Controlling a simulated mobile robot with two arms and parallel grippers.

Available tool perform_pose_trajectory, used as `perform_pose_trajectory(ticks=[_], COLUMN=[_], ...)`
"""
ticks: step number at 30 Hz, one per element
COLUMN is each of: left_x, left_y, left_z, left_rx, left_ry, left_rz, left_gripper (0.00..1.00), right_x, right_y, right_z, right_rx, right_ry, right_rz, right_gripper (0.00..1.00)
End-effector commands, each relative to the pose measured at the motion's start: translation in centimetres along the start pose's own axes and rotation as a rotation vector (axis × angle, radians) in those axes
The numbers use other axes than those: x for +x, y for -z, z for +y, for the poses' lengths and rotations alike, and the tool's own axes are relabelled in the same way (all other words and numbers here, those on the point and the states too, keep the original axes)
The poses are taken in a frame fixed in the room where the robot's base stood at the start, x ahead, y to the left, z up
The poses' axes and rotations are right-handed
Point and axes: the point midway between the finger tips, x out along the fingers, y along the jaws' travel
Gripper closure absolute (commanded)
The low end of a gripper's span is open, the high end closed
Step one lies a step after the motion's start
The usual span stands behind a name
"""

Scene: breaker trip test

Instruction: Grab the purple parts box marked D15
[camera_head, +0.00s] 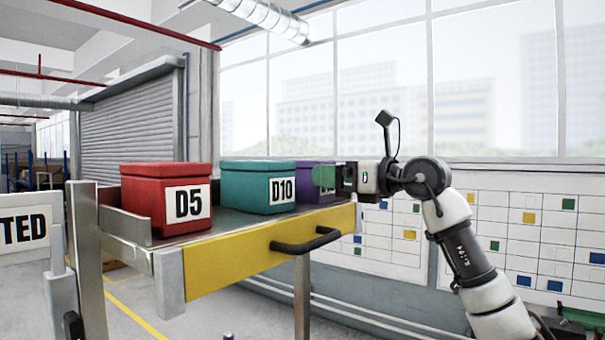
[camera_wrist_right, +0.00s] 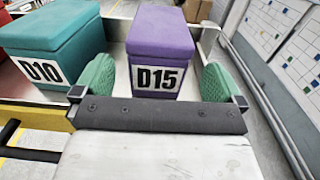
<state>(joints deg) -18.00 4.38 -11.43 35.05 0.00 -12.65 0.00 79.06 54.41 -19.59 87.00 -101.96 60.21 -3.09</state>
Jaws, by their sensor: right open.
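The purple box marked D15 (camera_wrist_right: 160,38) stands upright on the cart's tray, its label facing my right gripper. In the head view the purple box (camera_head: 312,171) is at the right end of the row, partly hidden by my gripper. My right gripper (camera_wrist_right: 158,82) is open, with a green pad on each side of the box's front. Small gaps show between the pads and the box, and nothing is held. In the head view the right gripper (camera_head: 333,178) reaches in from the right at box height. My left gripper is not in view.
The teal box D10 (camera_head: 258,188) stands just left of the purple box, and the red box D5 (camera_head: 168,197) is farther left. The tray has a yellow front edge (camera_head: 230,262) with a black handle (camera_head: 306,240). A wall board (camera_head: 530,235) stands behind on the right.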

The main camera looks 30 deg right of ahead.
Motion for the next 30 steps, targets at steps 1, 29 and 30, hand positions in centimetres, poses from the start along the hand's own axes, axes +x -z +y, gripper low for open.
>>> perform_pose_trajectory(ticks=[1,29,30], left_x=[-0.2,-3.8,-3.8], left_y=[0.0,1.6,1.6], left_z=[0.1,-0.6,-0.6], left_rx=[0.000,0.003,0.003], left_ry=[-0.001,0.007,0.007], left_rz=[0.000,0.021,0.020], left_gripper=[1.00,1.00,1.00], right_x=[0.3,5.4,5.4], right_y=[0.0,-0.2,-0.2], right_z=[0.0,0.2,0.2], right_rx=[0.001,-0.001,0.000], right_ry=[0.000,0.000,0.000], right_rz=[0.001,0.000,0.000], right_gripper=[0.00,0.38,0.44])
